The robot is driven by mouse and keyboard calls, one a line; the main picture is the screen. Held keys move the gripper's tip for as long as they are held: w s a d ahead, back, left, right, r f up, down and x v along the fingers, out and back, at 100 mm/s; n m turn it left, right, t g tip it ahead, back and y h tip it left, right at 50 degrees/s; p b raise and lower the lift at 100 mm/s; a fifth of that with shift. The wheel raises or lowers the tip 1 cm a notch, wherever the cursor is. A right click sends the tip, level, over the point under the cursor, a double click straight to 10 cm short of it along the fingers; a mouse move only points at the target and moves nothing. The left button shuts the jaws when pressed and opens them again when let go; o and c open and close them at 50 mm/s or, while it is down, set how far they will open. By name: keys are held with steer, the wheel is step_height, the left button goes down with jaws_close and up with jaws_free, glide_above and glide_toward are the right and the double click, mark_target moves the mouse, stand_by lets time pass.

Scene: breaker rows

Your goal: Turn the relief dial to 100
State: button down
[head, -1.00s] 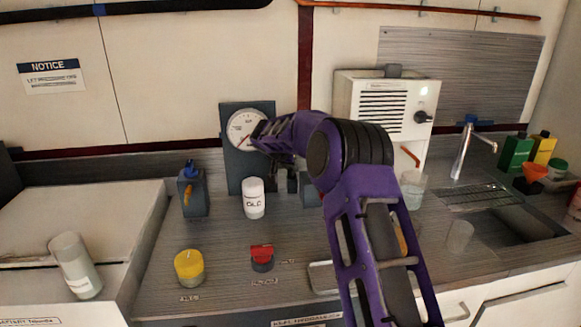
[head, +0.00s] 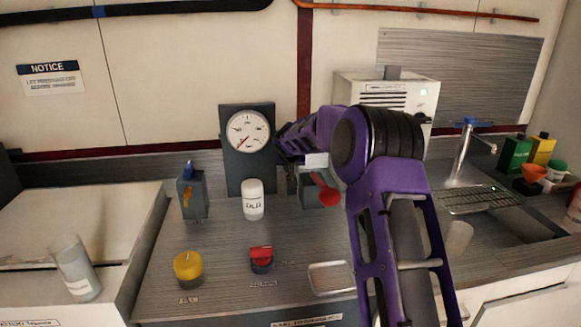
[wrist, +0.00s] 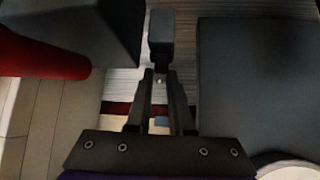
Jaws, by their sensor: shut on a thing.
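A round white gauge (head: 248,131) with a red needle pointing to the lower left sits on a dark panel (head: 236,172) against the wall. Its scale figures are too small to read. My gripper (wrist: 160,75) is in front of the counter's back, just right of the panel; my arm partly hides it in the head view. In the wrist view its fingers are close together on a small dark block (wrist: 160,32). I cannot tell whether this block is the relief dial. A yellow knob (head: 188,266) and a red knob (head: 261,259) stand on the counter with unreadable labels.
A metal tray (head: 331,278) lies in front. The sink is at right.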

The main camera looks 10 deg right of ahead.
steer(key=shift+d+r+n+y+p, duration=0.1)
steer(key=shift+r+n+y+p, duration=0.1)
steer(key=shift+n+y+p, duration=0.4)
steer(key=shift+f+n+p, duration=0.15)
steer(key=shift+n+p, duration=0.25)
steer(key=shift+p, duration=0.4)
steer(key=shift+f+y, duration=0.1)
steer(key=shift+y, duration=0.2)
steer(key=c, duration=1.1)
jaws_free()
steer(key=p+v, duration=0.1)
steer(key=v, duration=1.6)
steer(key=shift+s, duration=0.3)
